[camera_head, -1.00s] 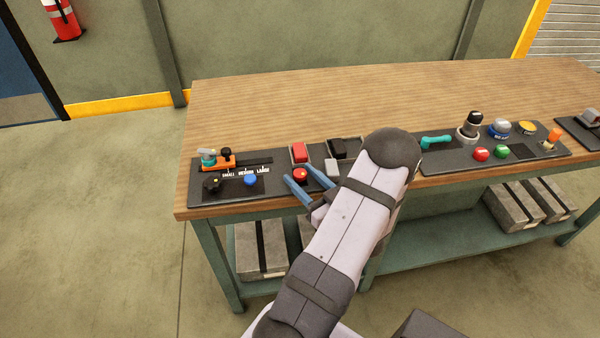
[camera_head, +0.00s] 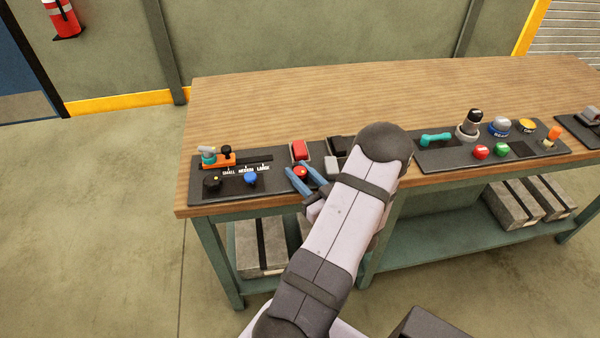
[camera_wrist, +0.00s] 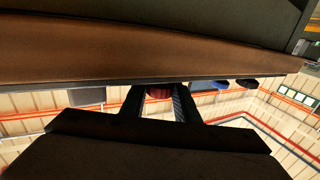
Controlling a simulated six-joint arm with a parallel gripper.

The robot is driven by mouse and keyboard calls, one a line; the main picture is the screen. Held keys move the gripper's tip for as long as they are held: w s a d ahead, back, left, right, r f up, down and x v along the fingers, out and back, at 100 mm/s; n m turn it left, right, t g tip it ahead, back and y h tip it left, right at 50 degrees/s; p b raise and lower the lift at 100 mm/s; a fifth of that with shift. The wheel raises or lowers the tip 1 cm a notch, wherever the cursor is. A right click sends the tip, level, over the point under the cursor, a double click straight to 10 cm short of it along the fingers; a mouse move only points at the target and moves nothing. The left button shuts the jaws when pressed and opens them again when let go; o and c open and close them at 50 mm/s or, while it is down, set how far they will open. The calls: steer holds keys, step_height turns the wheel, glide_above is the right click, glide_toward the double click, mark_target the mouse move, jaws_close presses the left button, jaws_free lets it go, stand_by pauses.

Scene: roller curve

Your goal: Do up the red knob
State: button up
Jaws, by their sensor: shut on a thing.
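The red knob (camera_head: 301,171) sits on the dark control panel (camera_head: 232,199) at the front edge of the bench, with a small yellow mark on it. My gripper (camera_head: 299,172) reaches it from the front right, with one blue finger on each side of the knob, shut on it. In the wrist view the red knob (camera_wrist: 158,91) shows between the two dark fingers of my gripper (camera_wrist: 158,92). The fingers partly hide the knob's sides, and its base is hidden.
A blue knob (camera_head: 251,178) and a black knob (camera_head: 212,183) are to the left. An orange slider fixture (camera_head: 220,161) is behind them. A red block (camera_head: 300,150) sits just behind the red knob. A second panel carries a teal lever (camera_head: 435,139). The wooden bench top (camera_head: 270,110) behind is clear.

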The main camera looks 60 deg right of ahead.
steer(key=shift+h, duration=0.3)
steer(key=m+g+h, duration=0.1)
steer(key=h, duration=0.1)
steer(key=m+g+h+b, duration=0.1)
steer(key=m+h, duration=0.1)
steer(key=shift+w+a+f+g, duration=0.1)
steer(key=shift+g, duration=0.2)
steer(key=m+g+h+b, duration=0.1)
steer(key=m+g+h, duration=0.2)
steer(key=shift+w+m+g+h, duration=0.1)
steer(key=shift+m+g+h, duration=0.2)
steer(key=m+g+h+b, duration=0.1)
steer(key=m+g+h, duration=0.1)
steer(key=g, duration=0.1)
steer(key=shift+r, duration=0.2)
steer(key=shift+r+m+g+h+b, duration=0.1)
steer(key=shift+m+g+h+b, duration=0.35)
steer(key=shift+m+g, duration=0.6)
steer(key=shift+g, duration=0.35)
steer(key=o, duration=1)
steer(key=shift+o, duration=0.2)
steer(key=shift+s, duration=0.2)
